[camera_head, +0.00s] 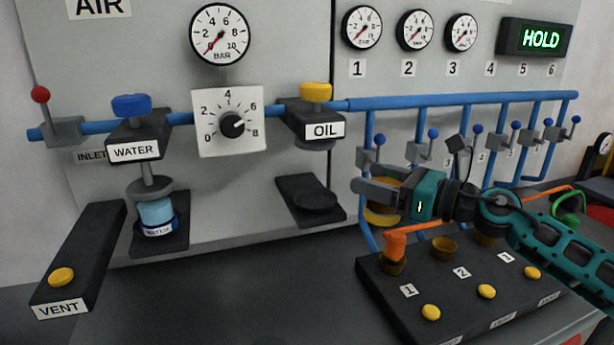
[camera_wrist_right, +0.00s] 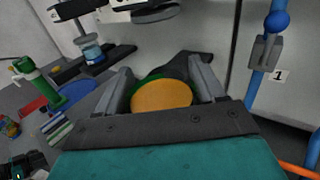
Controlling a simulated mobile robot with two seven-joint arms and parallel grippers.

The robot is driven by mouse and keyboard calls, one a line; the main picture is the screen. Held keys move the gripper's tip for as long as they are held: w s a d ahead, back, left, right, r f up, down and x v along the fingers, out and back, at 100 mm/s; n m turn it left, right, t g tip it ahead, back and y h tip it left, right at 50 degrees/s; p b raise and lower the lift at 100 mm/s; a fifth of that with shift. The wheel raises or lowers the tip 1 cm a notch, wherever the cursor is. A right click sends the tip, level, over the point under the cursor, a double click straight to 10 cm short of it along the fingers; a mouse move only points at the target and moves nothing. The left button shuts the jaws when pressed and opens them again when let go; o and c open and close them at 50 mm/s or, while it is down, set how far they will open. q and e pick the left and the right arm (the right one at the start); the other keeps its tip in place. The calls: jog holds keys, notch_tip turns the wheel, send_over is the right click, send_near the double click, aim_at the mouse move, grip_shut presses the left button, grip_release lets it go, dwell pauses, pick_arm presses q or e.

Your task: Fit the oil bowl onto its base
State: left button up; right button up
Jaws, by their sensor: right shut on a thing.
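My right gripper (camera_head: 368,192) is shut on the oil bowl (camera_head: 383,213), an amber cup that shows below and behind the fingers. In the right wrist view the bowl's orange round top with a green edge (camera_wrist_right: 162,96) sits between the two grey fingers (camera_wrist_right: 162,92). The black OIL unit (camera_head: 318,110) with a yellow knob is on the panel to the left and above. A black bracket with a round pad (camera_head: 316,200) is below it, with no bowl on it. The held bowl is apart from both, to their right.
The WATER unit (camera_head: 136,140) has a blue-filled bowl (camera_head: 157,213) under it. Blue pipes with several valves (camera_head: 470,98) run along the panel at the right. A black block (camera_head: 455,292) with cups and yellow buttons stands below my right arm. Bare bench lies at the lower middle.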

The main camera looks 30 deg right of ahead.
jog(key=x, duration=0.6)
jog(key=shift+r, duration=0.2)
jog(key=shift+p+x, duration=0.45)
jog(key=shift+x, duration=0.7)
jog(key=shift+p+x, duration=0.5)
jog(key=shift+x, duration=0.25)
jog(key=shift+w+a+p, duration=0.2)
jog(key=shift+w+p, duration=0.1)
jog(key=shift+w, duration=0.35)
jog(key=shift+w+a, duration=0.2)
jog(key=shift+w, duration=0.15)
jog(key=p+x, duration=0.2)
jog(key=x, duration=0.1)
jog(key=shift+f, duration=0.55)
jog(key=shift+s+d+f, duration=0.1)
jog(key=shift+f, duration=0.25)
